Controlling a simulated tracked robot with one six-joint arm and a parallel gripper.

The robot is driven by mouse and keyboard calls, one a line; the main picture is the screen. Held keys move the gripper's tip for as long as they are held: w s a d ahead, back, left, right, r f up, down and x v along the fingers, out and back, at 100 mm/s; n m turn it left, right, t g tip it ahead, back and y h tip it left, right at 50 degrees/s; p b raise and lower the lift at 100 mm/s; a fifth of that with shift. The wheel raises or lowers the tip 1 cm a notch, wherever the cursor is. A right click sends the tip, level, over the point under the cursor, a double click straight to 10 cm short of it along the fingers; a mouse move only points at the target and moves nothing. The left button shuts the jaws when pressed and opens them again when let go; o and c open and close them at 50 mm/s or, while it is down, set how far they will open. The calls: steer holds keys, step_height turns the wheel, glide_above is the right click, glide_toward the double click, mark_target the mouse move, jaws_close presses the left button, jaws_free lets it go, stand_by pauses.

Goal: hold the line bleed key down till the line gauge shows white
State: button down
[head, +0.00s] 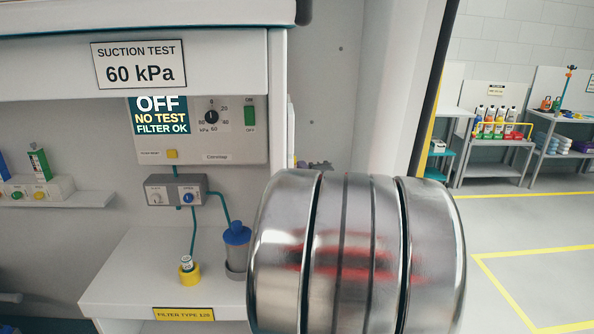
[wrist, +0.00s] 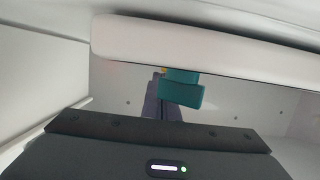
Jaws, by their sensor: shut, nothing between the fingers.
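The suction panel (head: 235,138) hangs under the "SUCTION TEST 60 kPa" sign in the head view. Its screen (head: 160,115) reads OFF, NO TEST, FILTER OK. A yellow key (head: 172,154) sits at its lower left; its label is too small to read. A shelf unit (head: 42,190) at far left carries a green button (head: 16,196) and a yellow button (head: 40,195). No label there tells me which is the line bleed key or line gauge.
A small grey box (head: 175,191) with a blue knob has teal tubes running to a blue-capped canister (head: 237,240) and a yellow-ringed fitting (head: 189,272). My metal arm link hides the middle right. Open floor (head: 530,270) and stocked tables (head: 495,150) lie at right.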

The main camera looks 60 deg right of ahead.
steer(key=s+a, duration=0.3)
steer(key=s, duration=0.7)
steer(key=shift+a, duration=0.35)
steer(key=shift+s, duration=0.1)
